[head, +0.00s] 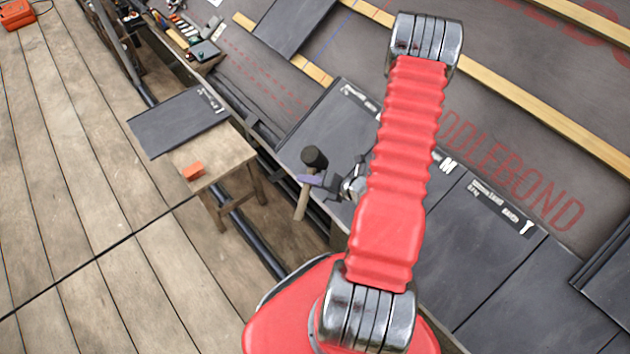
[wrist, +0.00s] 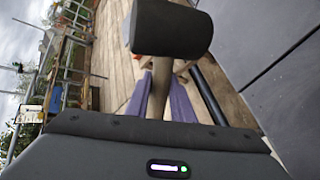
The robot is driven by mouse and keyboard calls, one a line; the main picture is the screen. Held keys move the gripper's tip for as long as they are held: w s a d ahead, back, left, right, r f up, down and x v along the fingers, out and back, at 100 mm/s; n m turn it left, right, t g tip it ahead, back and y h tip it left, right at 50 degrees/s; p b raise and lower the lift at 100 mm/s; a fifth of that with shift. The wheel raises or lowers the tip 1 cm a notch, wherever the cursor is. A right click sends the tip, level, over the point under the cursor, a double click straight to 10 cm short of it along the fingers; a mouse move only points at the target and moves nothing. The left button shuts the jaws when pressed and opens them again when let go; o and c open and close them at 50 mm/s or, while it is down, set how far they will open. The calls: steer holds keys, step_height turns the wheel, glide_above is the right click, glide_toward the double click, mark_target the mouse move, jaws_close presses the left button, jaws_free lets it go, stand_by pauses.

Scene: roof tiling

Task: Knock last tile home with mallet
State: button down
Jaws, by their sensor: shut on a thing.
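My gripper (head: 316,182) is shut on the wooden handle of a mallet. The mallet (head: 314,160) has a black head that points up, with the handle hanging below the jaws in the head view. The mallet's black head (wrist: 171,27) fills the top middle of the wrist view, and my gripper's purple fingers (wrist: 158,98) sit on both sides of the handle. Dark roof tiles lie in a row along the roof's lower edge; one tile (head: 330,125) is just right of and behind the mallet. The mallet appears apart from the tiles. My red arm hides part of the row.
A wooden stool (head: 232,155) with an orange block (head: 193,171) and a loose dark tile (head: 178,120) stands on the deck at left. A tool tray (head: 190,45) is at the top. Wooden battens (head: 540,110) cross the underlay. Open planks lie at left.

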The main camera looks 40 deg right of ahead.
steer(key=shift+s+d+f, duration=0.3)
steer(key=shift+s+d, duration=0.05)
steer(key=shift+s, duration=0.05)
steer(key=d+f, duration=0.3)
steer(key=f, duration=0.3)
steer(key=shift+d, duration=0.3)
stand_by(0.4)
stand_by(0.5)
steer(key=shift+m, duration=0.6)
steer(key=shift+r, duration=0.1)
stand_by(0.5)
